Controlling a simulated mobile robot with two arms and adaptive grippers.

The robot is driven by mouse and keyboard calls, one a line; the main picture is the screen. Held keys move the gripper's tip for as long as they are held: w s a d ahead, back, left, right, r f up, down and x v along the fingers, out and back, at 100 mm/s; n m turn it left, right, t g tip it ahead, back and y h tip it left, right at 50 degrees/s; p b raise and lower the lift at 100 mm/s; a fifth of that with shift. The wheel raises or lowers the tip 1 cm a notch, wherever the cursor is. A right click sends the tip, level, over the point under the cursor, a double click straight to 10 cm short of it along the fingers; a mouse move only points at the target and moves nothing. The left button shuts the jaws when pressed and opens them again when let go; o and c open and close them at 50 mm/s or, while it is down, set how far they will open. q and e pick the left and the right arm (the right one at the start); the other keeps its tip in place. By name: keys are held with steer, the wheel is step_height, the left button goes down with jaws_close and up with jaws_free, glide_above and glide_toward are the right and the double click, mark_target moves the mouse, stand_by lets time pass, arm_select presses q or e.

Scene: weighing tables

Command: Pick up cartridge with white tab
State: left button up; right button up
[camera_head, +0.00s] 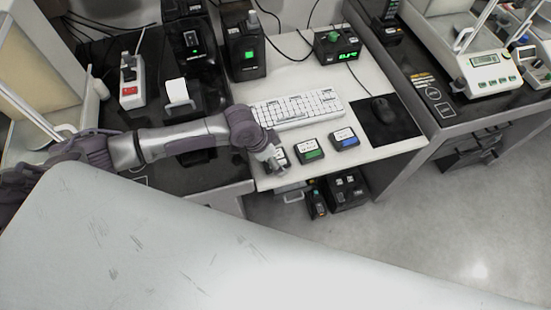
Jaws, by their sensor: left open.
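My left gripper (274,162) is at the front left of the white tabletop, pointing down, and open. A small dark cartridge with a pale label (281,155) shows partly at its fingers. The wrist and fingers hide much of it, so I cannot tell its tab colour clearly or whether the fingers touch it. To its right, apart from the gripper, lie a cartridge with a green tab (309,151) and a cartridge with a blue tab (344,139). My right gripper is not in view.
A white keyboard (298,108) lies just behind the cartridges. Black devices with green displays stand at the back. A balance (487,72) stands on the right table. Dark boxes (345,189) sit below the tabletop.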

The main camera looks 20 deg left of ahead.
arm_select(q)
steer(key=c, duration=1.3)
steer(key=shift+o, duration=0.2)
steer(key=shift+r, duration=0.1)
